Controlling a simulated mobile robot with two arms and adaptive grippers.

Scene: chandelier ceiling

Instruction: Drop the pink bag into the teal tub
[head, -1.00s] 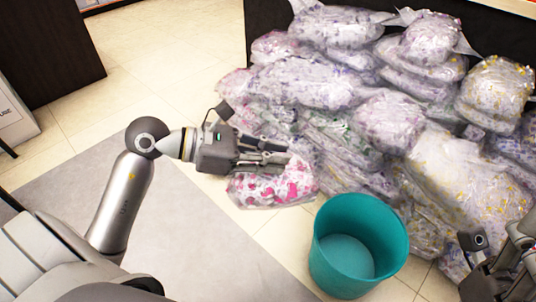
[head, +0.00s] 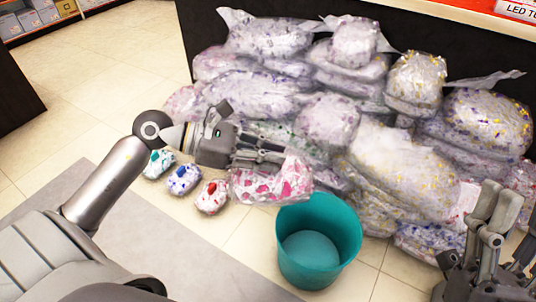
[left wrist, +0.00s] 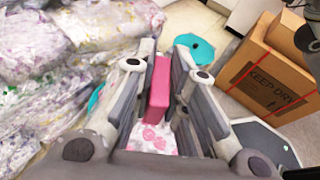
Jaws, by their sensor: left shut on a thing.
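The pink bag (head: 268,184), clear with pink and red pieces, hangs under my left gripper (head: 280,162) in the head view. That gripper is shut on it. In the left wrist view a pink block (left wrist: 160,82) and pink-spotted plastic (left wrist: 152,138) show between the fingers. The teal tub (head: 320,262) stands upright and open on the floor, and its bottom looks bare. The bag's right end overlaps the tub's upper left rim in the picture; its height above the rim is unclear. My right gripper (head: 492,215) is at the lower right, partly cut off.
A large heap of clear bags (head: 300,110) fills the area behind the tub. Small teal (head: 158,163), blue (head: 183,179) and red (head: 212,197) bags lie on the floor at left. A cardboard box (left wrist: 270,75) shows in the left wrist view. A grey mat (head: 165,245) lies in front.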

